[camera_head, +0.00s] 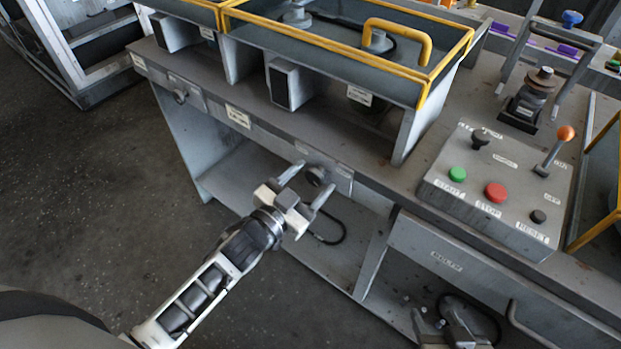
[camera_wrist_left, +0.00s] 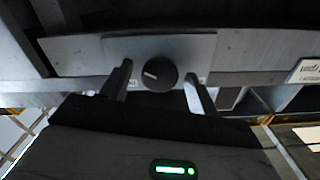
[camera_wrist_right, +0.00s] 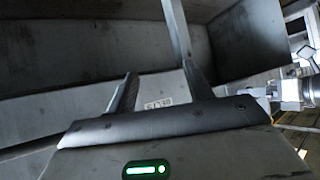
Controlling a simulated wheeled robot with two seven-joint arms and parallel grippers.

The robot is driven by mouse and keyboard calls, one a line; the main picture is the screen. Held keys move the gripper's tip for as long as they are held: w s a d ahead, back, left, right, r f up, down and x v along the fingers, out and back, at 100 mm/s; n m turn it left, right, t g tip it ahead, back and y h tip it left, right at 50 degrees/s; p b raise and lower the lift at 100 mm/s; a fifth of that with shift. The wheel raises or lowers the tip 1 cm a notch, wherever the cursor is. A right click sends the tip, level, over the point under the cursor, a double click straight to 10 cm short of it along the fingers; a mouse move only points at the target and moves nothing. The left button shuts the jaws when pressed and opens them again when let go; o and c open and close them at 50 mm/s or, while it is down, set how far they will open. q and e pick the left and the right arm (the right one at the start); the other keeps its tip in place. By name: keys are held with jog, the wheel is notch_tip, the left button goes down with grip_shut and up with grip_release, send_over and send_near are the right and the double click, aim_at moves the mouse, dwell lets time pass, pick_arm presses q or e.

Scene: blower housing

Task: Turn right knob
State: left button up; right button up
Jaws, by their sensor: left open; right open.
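The right knob (camera_head: 315,176) is a dark round knob on a plate on the workbench's front edge. In the left wrist view the knob (camera_wrist_left: 158,74) has a pale pointer mark aimed to the left. My left gripper (camera_head: 312,178) is open in front of it, one finger on each side. In the left wrist view a gap shows between the knob and each finger. My right gripper (camera_head: 432,312) is open and low at the bottom right, by the drawer front; its fingers (camera_wrist_right: 159,72) show nothing held.
Another knob (camera_head: 180,96) sits further left on the bench edge. A control box (camera_head: 497,190) with buttons and levers stands on the bench to the right. A drawer handle (camera_head: 528,325) juts out near my right gripper. A yellow-edged tray (camera_head: 340,50) sits above.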

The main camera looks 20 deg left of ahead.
pick_arm(q)
jog(key=shift+w+d, duration=0.1)
jog(key=shift+w, duration=0.1)
jog(key=c, duration=1)
jog(key=shift+o, duration=0.2)
jog(key=shift+m, duration=0.4)
jog(key=m, duration=0.2)
jog(key=shift+m, duration=2.2)
